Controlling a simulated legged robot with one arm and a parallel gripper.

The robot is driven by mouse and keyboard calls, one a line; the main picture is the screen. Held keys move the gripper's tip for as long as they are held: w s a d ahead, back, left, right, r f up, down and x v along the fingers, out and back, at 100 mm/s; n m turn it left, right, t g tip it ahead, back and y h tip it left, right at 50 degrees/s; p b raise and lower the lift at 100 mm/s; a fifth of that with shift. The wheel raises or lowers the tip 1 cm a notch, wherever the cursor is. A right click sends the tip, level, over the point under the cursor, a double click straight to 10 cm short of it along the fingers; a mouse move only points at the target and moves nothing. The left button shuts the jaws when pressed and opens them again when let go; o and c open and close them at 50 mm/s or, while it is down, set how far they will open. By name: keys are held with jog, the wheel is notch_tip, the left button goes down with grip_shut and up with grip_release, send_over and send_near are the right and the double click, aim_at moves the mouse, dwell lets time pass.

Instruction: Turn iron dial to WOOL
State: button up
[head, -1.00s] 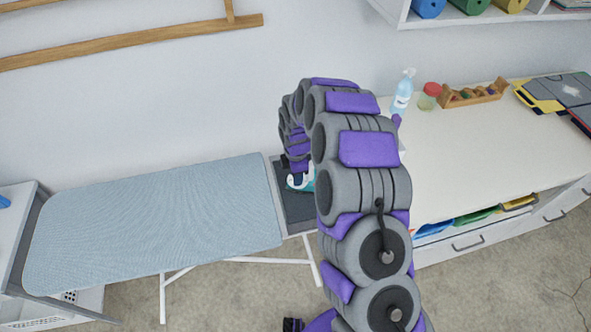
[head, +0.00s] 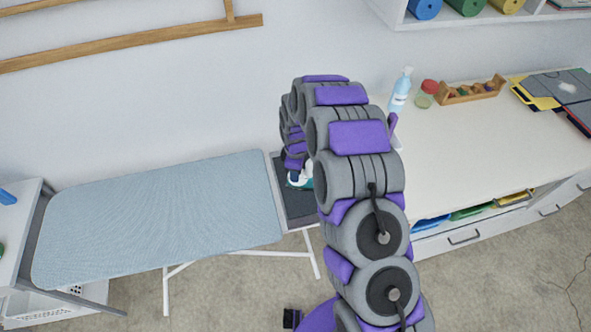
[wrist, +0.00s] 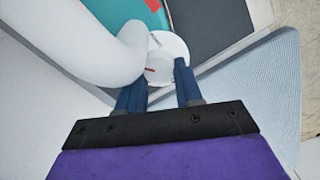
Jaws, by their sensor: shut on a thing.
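The teal and white iron (head: 299,180) sits on the dark rest plate (head: 303,212) at the right end of the ironing board, largely hidden behind my arm in the head view. In the wrist view its white dial (wrist: 157,66) sits on the body, beside the curved white handle (wrist: 95,45). A red mark shows on the teal part above. My gripper (wrist: 158,73) has its blue fingers on both sides of the dial, shut on it. The handle covers part of the left finger. The dial's lettering is too small to read.
The blue ironing board (head: 150,220) extends left of the iron. The white counter (head: 480,140) at right holds a spray bottle (head: 400,92), a red-lidded jar (head: 427,94) and a wooden rack (head: 470,90). The wall (head: 190,110) is close behind.

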jog(key=o, duration=1)
jog(key=shift+o, duration=0.2)
notch_tip(320, 180, up, 17)
jog(key=p, duration=0.1)
jog(key=shift+r+p, duration=0.2)
jog(key=shift+p, duration=0.2)
